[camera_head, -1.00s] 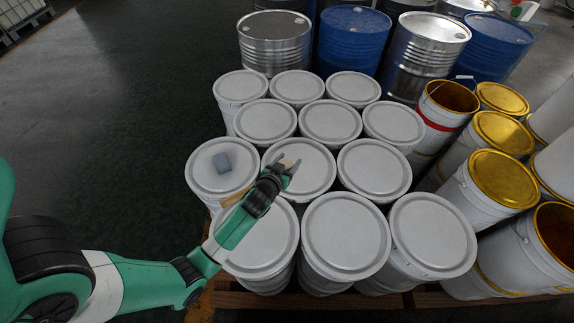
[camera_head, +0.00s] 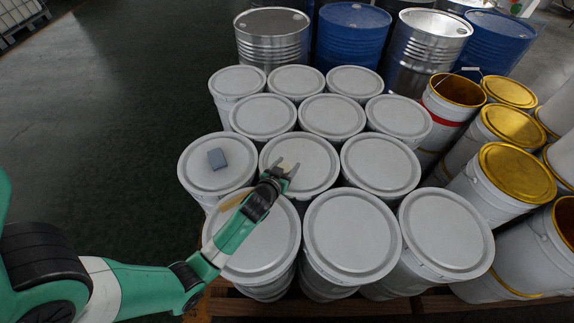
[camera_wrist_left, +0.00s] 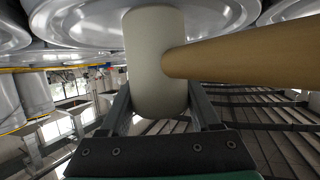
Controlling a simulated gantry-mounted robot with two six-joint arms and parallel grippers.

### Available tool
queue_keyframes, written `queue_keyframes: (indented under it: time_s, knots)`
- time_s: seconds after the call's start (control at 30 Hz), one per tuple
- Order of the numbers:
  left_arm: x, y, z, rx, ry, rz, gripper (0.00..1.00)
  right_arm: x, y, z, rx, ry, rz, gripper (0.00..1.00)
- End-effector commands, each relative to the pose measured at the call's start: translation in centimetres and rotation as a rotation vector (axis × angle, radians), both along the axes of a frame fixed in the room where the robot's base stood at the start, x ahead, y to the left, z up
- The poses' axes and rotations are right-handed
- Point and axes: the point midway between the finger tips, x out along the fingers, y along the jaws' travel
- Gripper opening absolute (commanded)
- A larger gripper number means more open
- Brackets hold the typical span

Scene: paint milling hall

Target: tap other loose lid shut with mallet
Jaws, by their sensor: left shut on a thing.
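My left gripper (camera_head: 284,168) is shut on a mallet. In the left wrist view the mallet's pale cylindrical head (camera_wrist_left: 152,75) is between the fingers and its tan wooden handle (camera_wrist_left: 245,58) runs off to the right. In the head view part of the handle (camera_head: 233,200) shows beside my arm. The gripper is over the near side of a white lidded pail (camera_head: 318,177) in the middle row. Whether the mallet touches that lid is unclear. All white lids look seated from here, and I cannot tell which is loose. My right gripper is not in view.
Several white pails stand close together on a wooden pallet (camera_head: 250,305). Gold-lidded and open gold-lined pails stand right, steel and blue drums behind. Dark floor (camera_head: 110,150) at left is clear.

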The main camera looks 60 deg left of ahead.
Motion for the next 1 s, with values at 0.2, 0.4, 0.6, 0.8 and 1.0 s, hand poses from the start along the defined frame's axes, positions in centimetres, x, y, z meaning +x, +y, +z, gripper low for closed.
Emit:
queue_keyframes:
  time_s: [0.2,0.4,0.6,0.8,1.0]
  knots:
    - [0.1,0.0,1.7,0.002,-0.003,-0.001,0.00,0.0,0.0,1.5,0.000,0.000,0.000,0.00]
    - [0.0,0.0,4.5,0.002,-0.003,-0.001,0.00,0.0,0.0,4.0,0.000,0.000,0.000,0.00]
    - [0.0,0.0,4.7,0.002,-0.001,0.000,0.00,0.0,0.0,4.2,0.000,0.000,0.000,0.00]
    - [0.0,0.0,4.6,0.002,-0.002,0.000,0.00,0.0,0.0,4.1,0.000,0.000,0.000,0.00]
    - [0.0,0.0,4.1,0.002,-0.002,0.000,0.00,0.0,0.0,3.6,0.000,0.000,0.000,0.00]
